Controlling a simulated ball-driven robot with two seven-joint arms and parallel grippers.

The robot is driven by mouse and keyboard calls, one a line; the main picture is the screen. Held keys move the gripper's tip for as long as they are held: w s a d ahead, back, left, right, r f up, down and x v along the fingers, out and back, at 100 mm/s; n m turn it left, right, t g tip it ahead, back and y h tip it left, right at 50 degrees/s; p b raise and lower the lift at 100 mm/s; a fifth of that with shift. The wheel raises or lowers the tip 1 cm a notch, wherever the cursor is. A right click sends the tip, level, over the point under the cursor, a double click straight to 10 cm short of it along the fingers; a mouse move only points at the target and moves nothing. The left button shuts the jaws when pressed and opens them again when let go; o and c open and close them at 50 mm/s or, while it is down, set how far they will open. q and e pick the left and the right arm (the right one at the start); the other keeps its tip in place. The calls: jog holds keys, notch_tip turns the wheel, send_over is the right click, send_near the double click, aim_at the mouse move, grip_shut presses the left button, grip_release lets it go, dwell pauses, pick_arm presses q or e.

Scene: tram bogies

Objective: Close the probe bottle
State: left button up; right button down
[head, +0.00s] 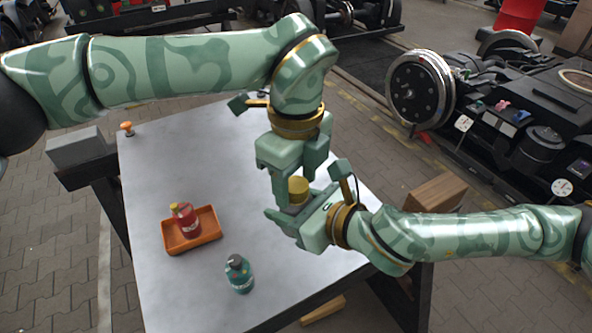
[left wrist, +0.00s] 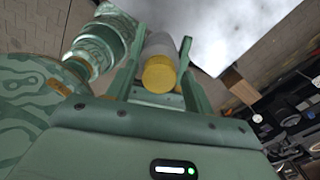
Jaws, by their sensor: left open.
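The probe bottle (head: 296,204) is grey with a yellow cap (head: 298,186) on its top end. It is held above the table, with its lower part hidden by my right gripper (head: 284,217), which comes in from the right and appears shut on it. My left gripper (head: 294,184) points down from above, open, with its fingers on either side of the cap. In the left wrist view the round yellow cap (left wrist: 159,75) and grey body (left wrist: 161,46) show between the spread fingers. Whether the cap is fully seated, or a finger touches it, I cannot tell.
On the grey table (head: 160,190), an orange tray (head: 194,245) holds a red bottle (head: 187,222) at the left. An orange knob (head: 127,128) is at the far left corner. Bogies (head: 540,140) stand beyond the table.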

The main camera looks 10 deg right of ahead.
pick_arm(q)
jog(key=c, duration=1)
jog(key=m, duration=0.7)
jog(key=o, duration=1.1)
jog(key=shift+r, duration=2.3)
